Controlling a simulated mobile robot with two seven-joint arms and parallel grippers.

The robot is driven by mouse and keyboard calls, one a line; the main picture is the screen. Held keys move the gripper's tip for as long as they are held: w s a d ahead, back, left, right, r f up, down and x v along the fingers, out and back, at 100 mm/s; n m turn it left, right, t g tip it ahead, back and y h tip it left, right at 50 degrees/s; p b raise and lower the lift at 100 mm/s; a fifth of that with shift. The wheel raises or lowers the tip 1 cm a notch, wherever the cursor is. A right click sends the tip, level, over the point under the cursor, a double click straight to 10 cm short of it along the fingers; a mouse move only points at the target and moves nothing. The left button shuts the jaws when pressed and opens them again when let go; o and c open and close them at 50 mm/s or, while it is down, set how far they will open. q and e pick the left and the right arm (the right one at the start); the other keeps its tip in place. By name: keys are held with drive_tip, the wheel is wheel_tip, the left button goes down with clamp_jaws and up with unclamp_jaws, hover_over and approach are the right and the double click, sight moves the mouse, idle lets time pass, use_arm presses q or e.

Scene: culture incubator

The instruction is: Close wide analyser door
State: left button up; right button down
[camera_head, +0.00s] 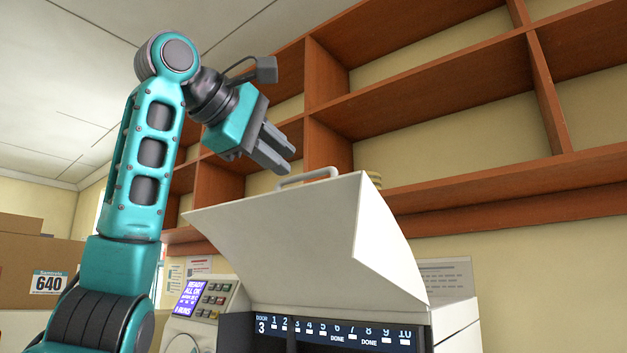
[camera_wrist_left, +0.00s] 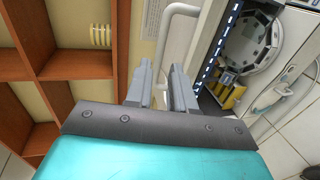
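The analyser's wide white door (camera_head: 290,235) stands raised above the front opening in the head view, with a grey bar handle (camera_head: 308,178) on its top edge. The handle also shows in the left wrist view (camera_wrist_left: 180,8), beyond the fingertips. My left gripper (camera_head: 287,161) is just above and left of the handle in the head view, apart from it. In the left wrist view its two fingers (camera_wrist_left: 162,68) have a gap between them, with nothing held. The analyser's opening shows in the left wrist view, with a round part (camera_wrist_left: 248,42) inside. My right gripper is out of view.
A control panel (camera_head: 205,297) with a lit screen is on the analyser's left. A numbered strip (camera_head: 340,332) runs under the door. Cardboard boxes (camera_head: 35,260) stand at left.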

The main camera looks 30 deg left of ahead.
sight(303, 175)
use_arm(q)
drive_tip(key=p+x, duration=0.1)
drive_tip(key=x, duration=0.8)
clamp_jaws()
